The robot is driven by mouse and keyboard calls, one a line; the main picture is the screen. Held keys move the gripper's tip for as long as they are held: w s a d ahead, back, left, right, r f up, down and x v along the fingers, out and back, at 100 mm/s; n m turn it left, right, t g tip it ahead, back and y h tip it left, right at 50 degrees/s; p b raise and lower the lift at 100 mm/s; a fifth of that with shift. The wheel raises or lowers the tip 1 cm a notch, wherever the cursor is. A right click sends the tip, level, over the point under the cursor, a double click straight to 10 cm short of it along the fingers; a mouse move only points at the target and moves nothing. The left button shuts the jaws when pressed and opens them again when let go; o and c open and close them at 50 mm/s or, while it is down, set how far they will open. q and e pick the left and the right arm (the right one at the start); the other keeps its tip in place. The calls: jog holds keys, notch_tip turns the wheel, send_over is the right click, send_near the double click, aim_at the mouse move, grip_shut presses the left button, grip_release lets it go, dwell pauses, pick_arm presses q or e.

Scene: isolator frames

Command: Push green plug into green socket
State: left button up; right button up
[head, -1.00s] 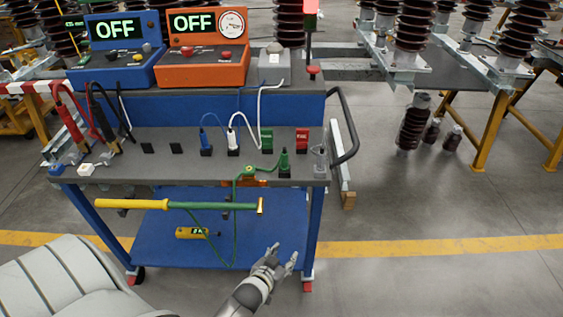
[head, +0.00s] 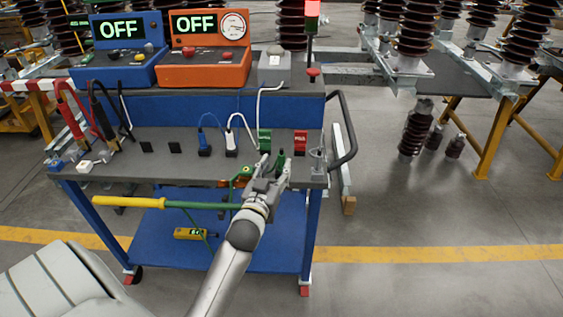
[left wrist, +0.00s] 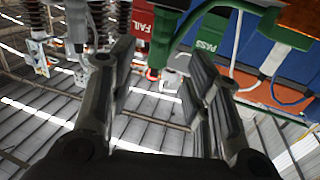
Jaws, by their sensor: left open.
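The green plug (head: 281,157) stands upright near the front right of the cart top, partly covered by my left gripper in the head view. The left wrist view also shows the green plug (left wrist: 166,38), beyond the fingertips. My left gripper (head: 273,166) is open, with its fingers pointing up the picture at the plug. In the left wrist view the two dark fingers (left wrist: 160,72) are spread apart with nothing held between them. I cannot make out the green socket apart from the plug; its place is hidden by the gripper. My right gripper is not in view.
A green PASS sign (head: 264,139) and a red FAIL sign (head: 300,141) stand behind the plug. A yellow-handled rod (head: 140,202) crosses the cart's front.

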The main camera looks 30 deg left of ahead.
aim_at(280, 161)
pick_arm(q)
jog(key=shift+f+x, duration=0.15)
jog(key=shift+x, duration=1.2)
jog(key=shift+f+x, duration=0.2)
jog(key=shift+x, duration=1.2)
jog(key=shift+d, duration=0.15)
jog(key=shift+c, duration=0.3)
grip_shut()
